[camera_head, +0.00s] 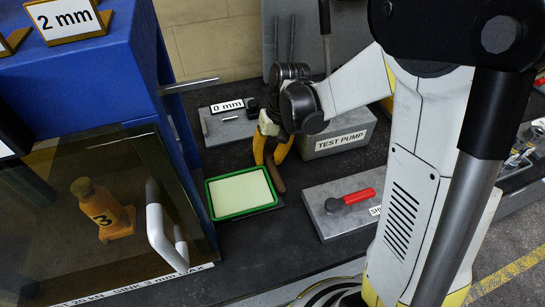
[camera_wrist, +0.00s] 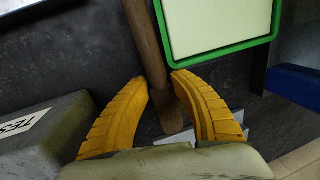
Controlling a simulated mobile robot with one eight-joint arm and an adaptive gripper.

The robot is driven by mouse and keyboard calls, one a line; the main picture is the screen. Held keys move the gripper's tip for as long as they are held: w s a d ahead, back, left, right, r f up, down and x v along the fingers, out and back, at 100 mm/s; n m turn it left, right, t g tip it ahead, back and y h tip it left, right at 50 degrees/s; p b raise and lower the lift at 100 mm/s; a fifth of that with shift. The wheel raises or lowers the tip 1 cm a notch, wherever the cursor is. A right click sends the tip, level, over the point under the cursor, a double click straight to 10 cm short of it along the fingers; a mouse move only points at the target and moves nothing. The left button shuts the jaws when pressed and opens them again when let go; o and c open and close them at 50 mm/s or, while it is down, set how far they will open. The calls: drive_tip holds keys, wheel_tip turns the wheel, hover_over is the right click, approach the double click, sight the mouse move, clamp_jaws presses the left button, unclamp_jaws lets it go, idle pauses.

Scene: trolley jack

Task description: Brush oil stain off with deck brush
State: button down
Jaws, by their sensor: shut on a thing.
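My gripper (camera_head: 270,160) has yellow fingers and hangs over the dark bench, just right of a green-framed pale panel. In the wrist view, my gripper (camera_wrist: 160,82) is shut on a brown wooden handle (camera_wrist: 148,42), which passes between the fingertips. A short piece of the handle (camera_head: 277,180) shows below the fingers in the head view. I take it for the deck brush's handle; no bristles are visible. I cannot make out an oil stain in either view.
The green-framed panel (camera_head: 212,203) lies close to the gripper. A grey block with a red handle (camera_head: 359,196) is on the right, and the TEST PUMP box (camera_head: 338,143) stands behind. A blue cabinet with a glass door and white handle (camera_head: 162,240) bounds the left.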

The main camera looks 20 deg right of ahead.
sight(283, 162)
drive_tip(key=shift+a+r, duration=0.1)
drive_tip(key=shift+a, duration=1.2)
drive_tip(key=c, duration=2.1)
unclamp_jaws()
drive_tip(key=shift+a, duration=0.25)
drive_tip(key=o, duration=0.6)
drive_tip(key=shift+a, duration=0.55)
drive_tip(key=shift+d+r, duration=0.1)
drive_tip(key=shift+d, duration=0.95)
clamp_jaws()
drive_tip(key=shift+d, duration=3.3)
drive_tip(key=a+p+v, duration=0.1)
drive_tip(key=p+v, duration=0.3)
drive_tip(key=v, duration=0.2)
drive_tip(key=shift+r+p, duration=0.4)
drive_tip(key=shift+r, duration=0.1)
